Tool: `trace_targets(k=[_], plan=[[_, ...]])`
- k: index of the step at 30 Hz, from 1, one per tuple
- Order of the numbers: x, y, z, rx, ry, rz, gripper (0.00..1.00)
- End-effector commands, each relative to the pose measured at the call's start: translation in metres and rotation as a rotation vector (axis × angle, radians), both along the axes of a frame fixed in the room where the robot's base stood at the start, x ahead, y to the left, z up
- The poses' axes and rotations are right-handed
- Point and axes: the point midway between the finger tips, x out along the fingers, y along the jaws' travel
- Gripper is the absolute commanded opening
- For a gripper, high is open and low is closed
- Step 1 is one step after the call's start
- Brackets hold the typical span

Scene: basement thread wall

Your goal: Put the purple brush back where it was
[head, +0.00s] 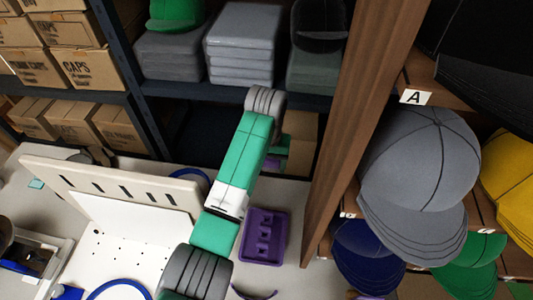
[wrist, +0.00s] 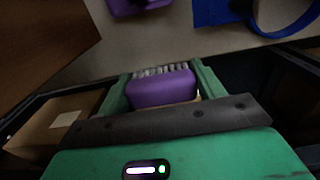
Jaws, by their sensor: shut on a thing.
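My gripper (wrist: 162,80) is shut on the purple brush (wrist: 162,92). The brush's purple body lies between the two green fingers, and its pale bristles show beyond it in the wrist view. In the head view my green arm reaches over the table's far edge, and a little purple of the brush shows beside the gripper (head: 280,155); the arm covers much of it. A purple holder (head: 265,236) with raised parts inside lies on the table, apart from the gripper. A purple thing (wrist: 138,5) is cut off at the top of the wrist view.
A brown wooden post (head: 365,100) and a rack of caps stand on the right. A dark shelf (head: 220,88) with grey stacks and cardboard boxes is behind. A pale slotted board (head: 110,190) stands left of the arm. A blue band (wrist: 285,18) shows in the wrist view.

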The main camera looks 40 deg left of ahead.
Motion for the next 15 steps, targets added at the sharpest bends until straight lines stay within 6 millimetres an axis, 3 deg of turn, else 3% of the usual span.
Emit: trace_targets(k=[1, 6, 12, 15], plan=[[-0.001, 0.000, -0.024, -0.001, 0.003, 0.000, 0.39], [-0.001, 0.000, -0.077, 0.000, 0.002, 0.000, 0.39], [0.000, 0.000, -0.116, -0.001, 0.002, 0.000, 0.39], [0.000, 0.000, -0.125, -0.001, -0.001, 0.000, 0.39]])
